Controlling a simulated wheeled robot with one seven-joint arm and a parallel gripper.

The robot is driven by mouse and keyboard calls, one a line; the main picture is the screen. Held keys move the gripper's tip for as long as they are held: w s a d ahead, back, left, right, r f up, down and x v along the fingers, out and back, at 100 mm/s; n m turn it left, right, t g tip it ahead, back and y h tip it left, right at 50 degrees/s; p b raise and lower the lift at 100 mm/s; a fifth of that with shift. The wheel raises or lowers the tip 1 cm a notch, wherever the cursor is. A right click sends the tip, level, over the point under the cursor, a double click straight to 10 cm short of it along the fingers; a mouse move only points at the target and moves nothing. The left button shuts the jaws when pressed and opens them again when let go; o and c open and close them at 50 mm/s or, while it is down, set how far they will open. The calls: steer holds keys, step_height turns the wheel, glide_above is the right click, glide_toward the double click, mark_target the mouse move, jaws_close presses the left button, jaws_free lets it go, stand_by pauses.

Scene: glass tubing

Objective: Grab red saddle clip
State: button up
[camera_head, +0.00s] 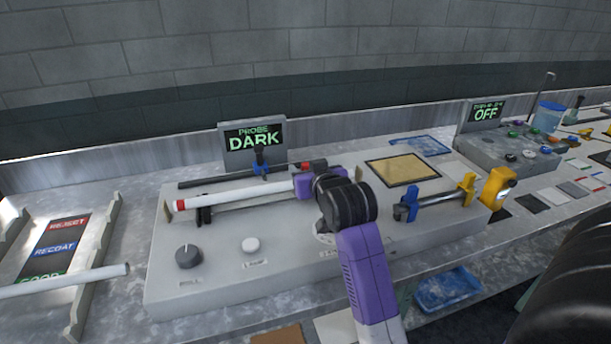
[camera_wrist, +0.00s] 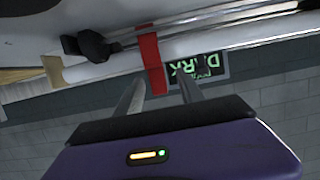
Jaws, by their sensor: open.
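The red saddle clip (camera_wrist: 152,64) shows in the wrist view as a red band lying across the white glass tube (camera_wrist: 210,42). Its lower end reaches the gap between the fingertips of my gripper (camera_wrist: 162,82). My gripper is open, with the clip nearer the left finger in that view. I cannot tell whether a finger touches it. In the head view a small red piece (camera_head: 306,166) shows just behind my purple gripper (camera_head: 299,178), which hides part of that spot. The white tube (camera_head: 235,192) runs left from there to a red end.
A dark rod (camera_head: 225,178) with a blue holder (camera_head: 261,168) runs behind the tube. The probe display (camera_head: 254,138) reads DARK. A knob (camera_head: 188,256) and a white button (camera_head: 251,245) are in front. Blue and yellow fittings (camera_head: 496,187) stand right. A sorting rack (camera_head: 56,245) is left.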

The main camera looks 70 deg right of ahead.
steer(key=shift+x, duration=1.85)
steer(key=shift+r, duration=0.15)
jaws_close()
steer(key=shift+r, duration=0.1)
